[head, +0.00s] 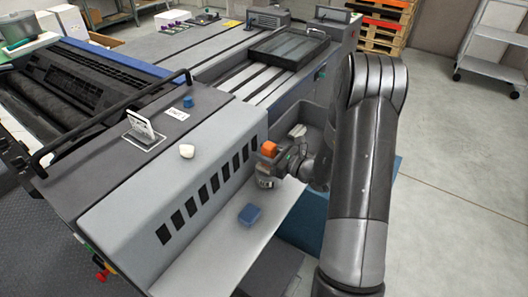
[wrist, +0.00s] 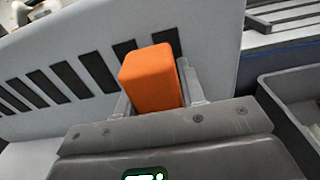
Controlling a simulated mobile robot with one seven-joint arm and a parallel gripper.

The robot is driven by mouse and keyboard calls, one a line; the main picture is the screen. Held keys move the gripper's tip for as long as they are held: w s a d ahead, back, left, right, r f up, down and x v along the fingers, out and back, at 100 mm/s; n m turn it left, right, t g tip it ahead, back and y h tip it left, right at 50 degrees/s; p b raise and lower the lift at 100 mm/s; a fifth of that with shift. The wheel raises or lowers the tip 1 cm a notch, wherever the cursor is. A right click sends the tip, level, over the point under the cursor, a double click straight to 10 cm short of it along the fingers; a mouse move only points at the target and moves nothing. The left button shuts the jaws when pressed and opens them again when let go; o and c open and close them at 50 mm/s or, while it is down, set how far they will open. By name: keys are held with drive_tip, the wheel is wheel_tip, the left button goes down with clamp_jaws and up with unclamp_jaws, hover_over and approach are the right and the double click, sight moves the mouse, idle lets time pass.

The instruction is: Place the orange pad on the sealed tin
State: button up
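The orange pad (head: 268,148) is a small block held up beside the grey machine's slotted front. My gripper is shut on it. In the wrist view the orange pad (wrist: 151,78) stands between the two fingers of my gripper (wrist: 155,88), its top and front faces showing. No thing is clearly marked as the sealed tin. A small blue block-like object (head: 250,214) lies on the pale shelf, below and left of my gripper in the head view; I cannot tell whether it is the tin.
The pale shelf (head: 225,250) is mostly clear. The machine's slotted front (head: 215,180) rises close to my gripper. A grey bin (head: 312,122) lies just behind it; its edge also shows at right in the wrist view. A white lump (head: 187,150) and blue knob (head: 188,101) sit on top.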

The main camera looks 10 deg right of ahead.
drive_tip(key=o, duration=0.4)
drive_tip(key=shift+r, duration=0.1)
drive_tip(key=v, duration=1.2)
drive_tip(key=s+a+r+n+g+h, duration=0.2)
drive_tip(key=s+a+r+n+g, duration=1)
drive_tip(key=n, duration=0.4)
drive_tip(key=s+d+r+n+t+h, duration=0.4)
drive_tip(key=s+r+n+h, duration=0.4)
drive_tip(key=s+n+h, duration=0.2)
drive_tip(key=shift+s+n+t+h, duration=0.3)
drive_tip(key=shift+s+n+t, duration=0.1)
drive_tip(key=shift+n+t, duration=0.1)
drive_tip(key=shift+d, duration=0.1)
